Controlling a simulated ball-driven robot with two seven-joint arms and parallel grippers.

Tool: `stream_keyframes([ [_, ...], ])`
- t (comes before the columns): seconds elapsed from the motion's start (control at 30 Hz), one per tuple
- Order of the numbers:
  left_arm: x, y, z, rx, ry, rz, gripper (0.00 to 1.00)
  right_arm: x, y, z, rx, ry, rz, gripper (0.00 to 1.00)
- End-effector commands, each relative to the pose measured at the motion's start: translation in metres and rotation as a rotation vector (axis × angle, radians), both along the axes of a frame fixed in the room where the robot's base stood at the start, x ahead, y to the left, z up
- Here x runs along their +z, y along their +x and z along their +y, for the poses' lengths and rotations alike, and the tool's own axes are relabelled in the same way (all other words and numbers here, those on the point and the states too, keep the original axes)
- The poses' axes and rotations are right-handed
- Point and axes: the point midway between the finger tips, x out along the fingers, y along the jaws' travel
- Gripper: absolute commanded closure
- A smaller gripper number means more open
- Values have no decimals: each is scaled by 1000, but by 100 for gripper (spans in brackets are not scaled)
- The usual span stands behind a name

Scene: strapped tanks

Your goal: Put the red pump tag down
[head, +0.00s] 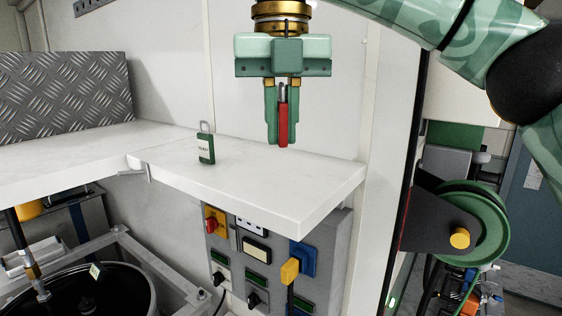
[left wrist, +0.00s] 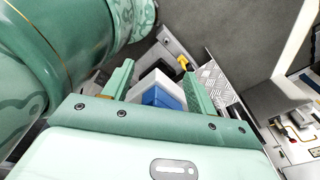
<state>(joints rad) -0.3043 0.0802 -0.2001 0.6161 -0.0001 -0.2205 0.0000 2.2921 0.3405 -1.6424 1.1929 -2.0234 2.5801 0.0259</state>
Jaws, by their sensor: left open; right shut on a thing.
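The red pump tag (head: 283,120) is a narrow red padlock-like piece with a grey shackle at its top. It hangs upright between the fingers of my right gripper (head: 280,140), which is shut on it. The gripper points down above the white shelf (head: 290,190), near its back wall; the tag's bottom seems a little clear of the surface. My left gripper (left wrist: 158,70) shows only in the left wrist view. It is open, with a blue and white block visible beyond its fingers.
A green padlock-like tag (head: 206,148) stands on the shelf to the left. The shelf's front and right are clear. A panel of switches (head: 255,255) sits below it. A green reel (head: 475,225) is at the right, and a black drum (head: 90,290) at lower left.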

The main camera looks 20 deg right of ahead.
Motion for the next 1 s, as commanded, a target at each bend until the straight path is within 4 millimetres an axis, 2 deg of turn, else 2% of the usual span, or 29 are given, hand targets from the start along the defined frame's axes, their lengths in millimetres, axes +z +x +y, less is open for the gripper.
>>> stream_keyframes([
  [0.03,-2,2,0,0,0,-4,43,-11,7,-2,1,2,4,100],
  [0.1,-2,6,-1,0,-1,-8,43,-20,14,-4,0,1,3,100],
  [0.37,-1,8,-1,0,-2,-12,43,-41,31,-9,0,0,2,100],
  [0.53,-10,7,-1,0,-2,-11,43,-68,31,-9,3,2,0,100],
  [0.97,-11,5,-1,0,-2,-8,43,-74,31,-9,1,1,-2,100],
  [1.0,-11,5,-1,0,-2,-8,43,-74,31,-9,1,1,-2,84],
])
